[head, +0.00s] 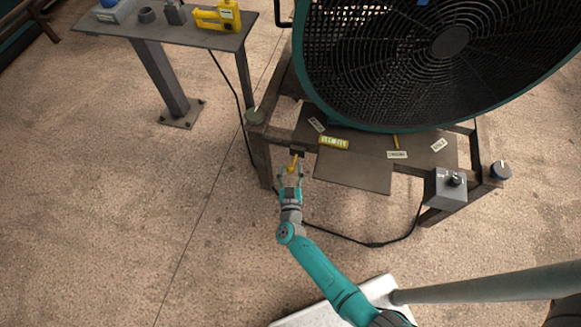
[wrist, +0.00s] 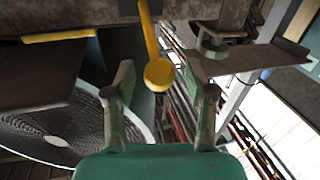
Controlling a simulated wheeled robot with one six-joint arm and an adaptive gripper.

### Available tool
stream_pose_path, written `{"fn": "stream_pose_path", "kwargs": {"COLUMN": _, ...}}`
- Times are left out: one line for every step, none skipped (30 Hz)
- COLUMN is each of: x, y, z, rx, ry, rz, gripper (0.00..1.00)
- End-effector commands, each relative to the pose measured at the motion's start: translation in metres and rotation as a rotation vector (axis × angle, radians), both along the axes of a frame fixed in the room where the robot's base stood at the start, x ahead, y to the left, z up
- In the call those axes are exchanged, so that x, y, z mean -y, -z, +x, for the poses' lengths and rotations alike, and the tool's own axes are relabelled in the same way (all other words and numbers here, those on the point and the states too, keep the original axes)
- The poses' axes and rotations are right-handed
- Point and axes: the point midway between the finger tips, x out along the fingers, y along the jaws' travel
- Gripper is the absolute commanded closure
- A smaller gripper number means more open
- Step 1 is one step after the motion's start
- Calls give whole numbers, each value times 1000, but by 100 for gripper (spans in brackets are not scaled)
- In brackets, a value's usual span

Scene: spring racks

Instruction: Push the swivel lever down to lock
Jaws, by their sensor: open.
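The yellow swivel lever (head: 293,162) sits at the front edge of the fan's metal stand, near its left leg. In the wrist view the lever (wrist: 151,35) runs from the top edge of the picture to a round yellow knob (wrist: 159,74). My gripper (head: 290,176) is at the lever's knob end, with its arm reaching up from below. In the wrist view my gripper (wrist: 158,82) is open, with one finger on each side of the knob. Gaps show between knob and fingers in the picture; contact cannot be told. The lever's pivot is not clear.
A large round fan (head: 449,42) stands on the metal stand (head: 353,172). A grey control box (head: 447,187) is at the stand's right, and a dark cable (head: 375,244) hangs below. A side table (head: 165,28) with tools is upper left. Floor to the left is clear.

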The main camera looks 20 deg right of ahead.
Motion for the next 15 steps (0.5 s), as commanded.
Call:
{"fn": "stream_pose_path", "kwargs": {"x": 2, "y": 0, "z": 4, "rx": 0, "ry": 2, "rz": 0, "gripper": 45}}
{"fn": "stream_pose_path", "kwargs": {"x": 3, "y": 0, "z": 6, "rx": 0, "ry": 2, "rz": 0, "gripper": 45}}
{"fn": "stream_pose_path", "kwargs": {"x": 4, "y": 0, "z": 7, "rx": -1, "ry": 1, "rz": -1, "gripper": 45}}
{"fn": "stream_pose_path", "kwargs": {"x": 4, "y": 0, "z": 8, "rx": -1, "ry": 1, "rz": -1, "gripper": 45}}
{"fn": "stream_pose_path", "kwargs": {"x": 4, "y": 0, "z": 9, "rx": -1, "ry": 0, "rz": -1, "gripper": 45}}
{"fn": "stream_pose_path", "kwargs": {"x": 4, "y": 0, "z": 10, "rx": -1, "ry": 0, "rz": -1, "gripper": 45}}
{"fn": "stream_pose_path", "kwargs": {"x": 4, "y": 0, "z": 10, "rx": -1, "ry": 0, "rz": -1, "gripper": 45}}
{"fn": "stream_pose_path", "kwargs": {"x": 4, "y": 0, "z": 10, "rx": -1, "ry": -1, "rz": -1, "gripper": 45}}
{"fn": "stream_pose_path", "kwargs": {"x": 4, "y": 0, "z": 10, "rx": -1, "ry": -1, "rz": -1, "gripper": 45}}
{"fn": "stream_pose_path", "kwargs": {"x": 4, "y": 0, "z": 10, "rx": -1, "ry": -1, "rz": -1, "gripper": 45}}
{"fn": "stream_pose_path", "kwargs": {"x": 4, "y": 0, "z": 10, "rx": -1, "ry": -1, "rz": -1, "gripper": 45}}
{"fn": "stream_pose_path", "kwargs": {"x": 4, "y": 0, "z": 10, "rx": -1, "ry": -1, "rz": -1, "gripper": 45}}
{"fn": "stream_pose_path", "kwargs": {"x": 4, "y": 0, "z": 10, "rx": -1, "ry": -1, "rz": -1, "gripper": 45}}
{"fn": "stream_pose_path", "kwargs": {"x": 4, "y": 0, "z": 10, "rx": -1, "ry": -1, "rz": -1, "gripper": 50}}
{"fn": "stream_pose_path", "kwargs": {"x": 4, "y": 0, "z": 10, "rx": -1, "ry": -1, "rz": -1, "gripper": 60}}
